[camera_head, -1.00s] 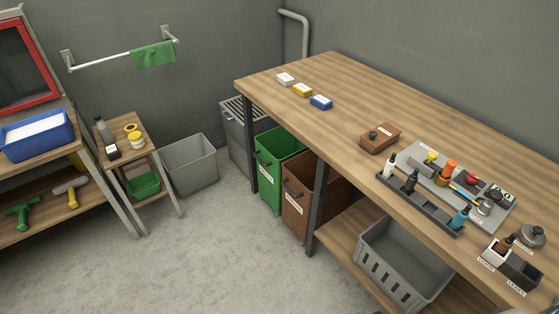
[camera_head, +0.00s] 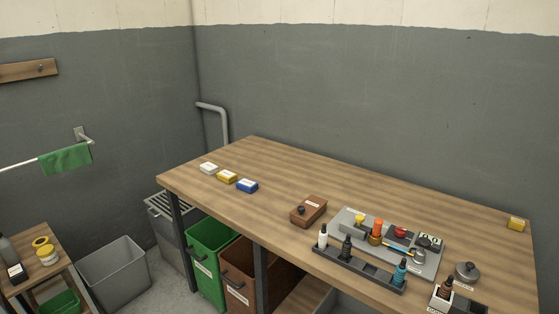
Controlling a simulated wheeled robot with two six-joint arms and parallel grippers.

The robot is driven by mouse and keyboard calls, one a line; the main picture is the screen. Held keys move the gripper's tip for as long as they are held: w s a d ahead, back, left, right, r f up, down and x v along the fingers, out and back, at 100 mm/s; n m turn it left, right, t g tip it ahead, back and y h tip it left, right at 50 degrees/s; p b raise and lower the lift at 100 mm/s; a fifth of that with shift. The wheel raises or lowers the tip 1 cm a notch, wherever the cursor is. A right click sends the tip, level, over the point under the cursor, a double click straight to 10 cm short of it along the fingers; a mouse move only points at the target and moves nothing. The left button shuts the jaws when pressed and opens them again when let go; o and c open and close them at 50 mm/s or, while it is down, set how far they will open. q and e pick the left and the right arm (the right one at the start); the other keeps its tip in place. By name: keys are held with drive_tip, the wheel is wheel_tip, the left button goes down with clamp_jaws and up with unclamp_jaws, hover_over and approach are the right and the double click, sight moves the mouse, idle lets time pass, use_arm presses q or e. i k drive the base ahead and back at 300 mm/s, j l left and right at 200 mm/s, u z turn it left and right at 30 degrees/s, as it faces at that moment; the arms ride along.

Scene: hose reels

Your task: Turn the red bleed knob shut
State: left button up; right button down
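A small red knob (camera_head: 400,232) sits on a grey test panel (camera_head: 350,218) on the right half of the wooden workbench. Whether the red knob is open or shut cannot be told at this size. Neither of my grippers is in view.
A dark rack (camera_head: 362,270) with several bottles stands before the panel. A brown box (camera_head: 309,210) is left of it, a metal lidded pot (camera_head: 467,273) right. Green (camera_head: 206,265) and brown (camera_head: 240,290) bins stand under the bench. The bench's back middle is clear.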

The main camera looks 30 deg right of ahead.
sight(399, 232)
drive_tip(key=z, duration=1.7)
